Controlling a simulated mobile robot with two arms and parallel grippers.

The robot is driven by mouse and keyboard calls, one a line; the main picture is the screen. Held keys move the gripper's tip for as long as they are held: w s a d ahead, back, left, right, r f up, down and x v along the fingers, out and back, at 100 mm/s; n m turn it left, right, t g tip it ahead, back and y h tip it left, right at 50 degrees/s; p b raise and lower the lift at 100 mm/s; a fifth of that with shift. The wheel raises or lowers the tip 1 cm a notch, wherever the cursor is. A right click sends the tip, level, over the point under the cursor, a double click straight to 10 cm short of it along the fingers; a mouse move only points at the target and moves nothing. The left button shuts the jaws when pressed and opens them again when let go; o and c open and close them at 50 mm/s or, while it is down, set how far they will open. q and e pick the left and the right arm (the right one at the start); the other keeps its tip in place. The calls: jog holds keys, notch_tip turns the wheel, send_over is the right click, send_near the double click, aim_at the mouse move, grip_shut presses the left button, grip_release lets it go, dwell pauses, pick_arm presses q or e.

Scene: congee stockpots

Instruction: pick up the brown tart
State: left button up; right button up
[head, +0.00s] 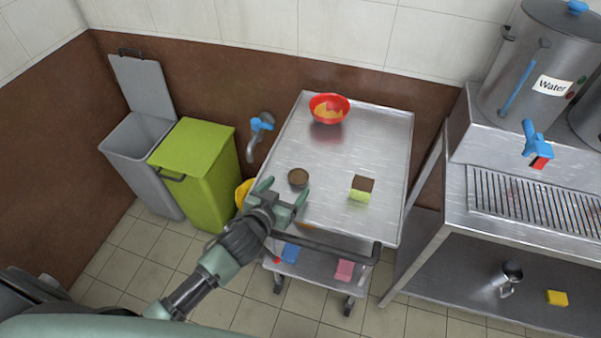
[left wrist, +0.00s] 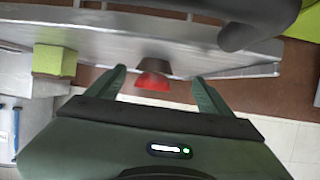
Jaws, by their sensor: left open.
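The brown tart (head: 298,177) is a small round brown piece on the steel cart top, near its left edge. My left gripper (head: 284,190) is open and empty, just on the near side of the tart, at the cart's left edge. The left wrist view looks upside down. In it the brown tart (left wrist: 153,67) shows between and beyond the two open fingers of my left gripper (left wrist: 160,86), not touching them as far as I can see. My right gripper is not in view.
A red bowl (head: 329,109) stands at the back of the steel cart (head: 384,145). A brown-and-green block (head: 361,188) sits right of the tart. The cart handle (head: 335,254) is at the front. Green (head: 195,175) and grey bins stand left. Mid-cart is clear.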

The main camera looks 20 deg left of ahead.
aim_at(298, 177)
pick_arm(q)
jog(key=shift+w+d+r+p, duration=0.1)
jog(key=shift+w+d+p, duration=0.15)
jog(key=shift+w, duration=0.15)
jog(key=shift+w+d+r+p, duration=0.1)
jog(key=shift+w+p, duration=0.15)
jog(key=shift+w, duration=0.15)
jog(key=x, duration=0.3)
jog(key=shift+s+d+f, duration=0.1)
jog(key=shift+s+d, duration=0.05)
jog(key=shift+w+f, duration=0.2)
jog(key=shift+w, duration=0.25)
jog(key=c, duration=1.4)
jog(key=shift+c, duration=0.3)
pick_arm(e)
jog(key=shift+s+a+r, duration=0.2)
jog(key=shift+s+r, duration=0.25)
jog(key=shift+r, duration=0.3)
